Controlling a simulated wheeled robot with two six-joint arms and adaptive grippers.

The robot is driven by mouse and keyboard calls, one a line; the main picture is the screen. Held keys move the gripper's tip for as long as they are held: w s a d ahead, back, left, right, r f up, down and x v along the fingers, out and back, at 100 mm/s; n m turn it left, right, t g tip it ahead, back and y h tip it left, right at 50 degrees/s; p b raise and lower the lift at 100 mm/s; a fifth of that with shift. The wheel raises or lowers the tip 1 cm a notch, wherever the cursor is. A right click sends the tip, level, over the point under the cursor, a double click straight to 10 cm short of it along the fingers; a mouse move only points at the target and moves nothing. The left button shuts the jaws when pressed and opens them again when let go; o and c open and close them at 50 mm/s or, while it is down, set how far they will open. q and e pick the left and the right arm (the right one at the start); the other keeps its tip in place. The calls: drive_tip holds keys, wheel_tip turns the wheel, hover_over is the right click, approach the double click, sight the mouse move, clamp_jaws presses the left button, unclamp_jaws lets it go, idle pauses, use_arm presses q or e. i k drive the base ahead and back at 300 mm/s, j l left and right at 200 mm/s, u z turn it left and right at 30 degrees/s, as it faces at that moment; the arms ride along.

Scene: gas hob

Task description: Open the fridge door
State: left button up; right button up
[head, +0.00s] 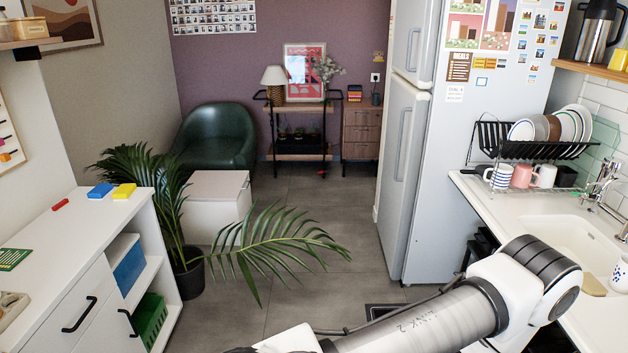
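The white fridge (462,140) stands at the right of the middle in the head view, its side covered with pictures and magnets. Its doors face left: an upper door (413,40) and a taller lower door (400,175), each with a vertical handle. The lower handle (403,145) and the upper handle (412,48) both show. Both doors look closed. Neither of my grippers is in view. A white and grey link of my arm crosses the bottom right, in front of and below the fridge.
A counter (500,205) with a sink (570,240), dish rack (530,140) and mugs runs along the right. A potted palm (190,270) spreads fronds over the floor. A white cabinet (85,240) stands left. Grey floor (335,215) before the fridge doors is mostly clear.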

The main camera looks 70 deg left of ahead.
sight(410, 106)
drive_tip(key=u, duration=1.85)
drive_tip(key=i+z, duration=0.15)
drive_tip(key=i, duration=0.35)
